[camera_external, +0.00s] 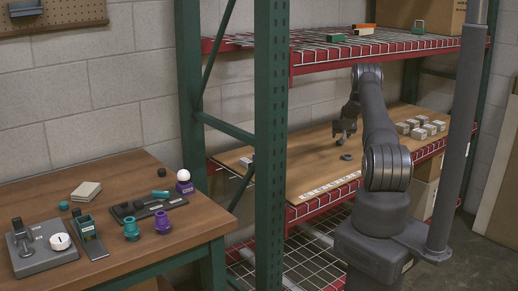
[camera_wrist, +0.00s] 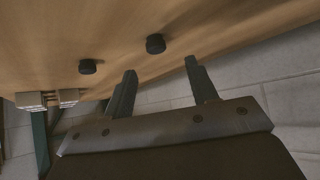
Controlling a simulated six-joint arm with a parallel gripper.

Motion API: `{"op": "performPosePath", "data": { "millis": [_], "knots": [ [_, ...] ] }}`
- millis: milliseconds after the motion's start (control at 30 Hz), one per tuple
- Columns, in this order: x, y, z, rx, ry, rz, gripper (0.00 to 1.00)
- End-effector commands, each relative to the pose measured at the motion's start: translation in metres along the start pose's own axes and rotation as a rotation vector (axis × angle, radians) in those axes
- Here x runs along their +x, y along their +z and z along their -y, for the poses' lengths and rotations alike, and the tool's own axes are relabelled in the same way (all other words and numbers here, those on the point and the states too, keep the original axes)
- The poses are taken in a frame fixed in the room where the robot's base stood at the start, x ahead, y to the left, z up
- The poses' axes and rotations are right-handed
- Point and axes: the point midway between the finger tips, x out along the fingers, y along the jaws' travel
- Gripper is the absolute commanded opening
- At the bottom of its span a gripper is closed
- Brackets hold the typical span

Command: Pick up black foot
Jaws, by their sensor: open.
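Two short black round pieces lie on the wooden shelf board in the wrist view. One black foot (camera_wrist: 155,44) is just beyond the gap between my fingertips, and the other black foot (camera_wrist: 88,66) is farther left. In the external view, a dark disc (camera_external: 347,156) lies on the board below my gripper (camera_external: 345,129). My gripper (camera_wrist: 160,66) is open, with nothing between its two fingers. It hovers over the board and touches neither piece.
A green post (camera_external: 271,150) stands left of the shelf. A wooden table (camera_external: 110,170) with lamp parts is at left.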

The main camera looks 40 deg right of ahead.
Motion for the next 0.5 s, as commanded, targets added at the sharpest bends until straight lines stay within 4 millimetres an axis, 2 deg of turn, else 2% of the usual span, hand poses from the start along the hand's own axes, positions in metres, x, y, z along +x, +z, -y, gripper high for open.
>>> {"op": "performPosePath", "data": {
  "millis": [33,200,500],
  "knots": [
    [0.008,0.002,0.000,-0.001,0.000,0.001,0.53],
    [0.025,0.001,0.000,-0.001,0.000,0.001,0.53],
    [0.038,0.000,-0.002,0.000,0.000,0.000,0.53]
  ]
}}
